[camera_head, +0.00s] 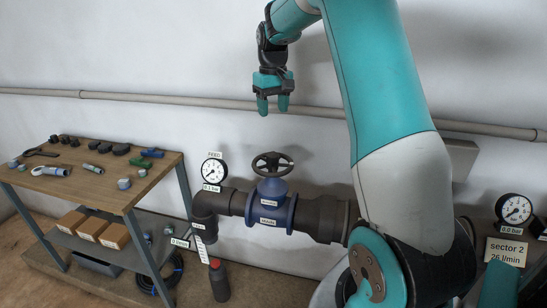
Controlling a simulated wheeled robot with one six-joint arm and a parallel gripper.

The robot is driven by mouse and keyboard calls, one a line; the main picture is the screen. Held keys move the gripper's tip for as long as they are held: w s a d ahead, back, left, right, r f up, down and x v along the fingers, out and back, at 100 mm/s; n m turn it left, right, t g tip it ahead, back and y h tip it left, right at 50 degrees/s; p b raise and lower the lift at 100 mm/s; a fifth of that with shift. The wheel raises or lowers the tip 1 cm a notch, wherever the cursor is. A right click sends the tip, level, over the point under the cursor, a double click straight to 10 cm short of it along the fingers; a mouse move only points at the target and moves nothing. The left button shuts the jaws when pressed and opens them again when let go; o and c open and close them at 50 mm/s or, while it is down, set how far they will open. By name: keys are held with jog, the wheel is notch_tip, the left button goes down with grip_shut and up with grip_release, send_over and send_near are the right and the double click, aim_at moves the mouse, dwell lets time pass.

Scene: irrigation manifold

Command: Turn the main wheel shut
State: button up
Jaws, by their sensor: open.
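The main wheel is a black spoked handwheel (272,165) on top of a blue valve (271,203) in a dark pipe (320,214). My gripper (273,105) points downward above the wheel, apart from it. Its two teal fingers are open with nothing between them. A white-faced gauge labelled FEED (211,171) stands left of the wheel; its tag appears to read 0.3 bar. Whether the valve is open or shut cannot be told.
A wooden-topped bench (105,185) with fittings and tools stands at left. A pale pipe (170,97) runs along the wall behind my gripper. A second gauge (513,209) and a sector 2 sign (506,251) are at right. My arm hides part of the pipework.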

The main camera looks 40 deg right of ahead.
aim_at(273, 154)
notch_tip(273, 154, down, 18)
jog(key=n+p, duration=0.1)
jog(key=p, duration=0.1)
jog(key=n+p, duration=0.2)
jog(key=shift+r, duration=0.25)
jog(key=shift+c, duration=0.2)
jog(key=c, duration=0.6)
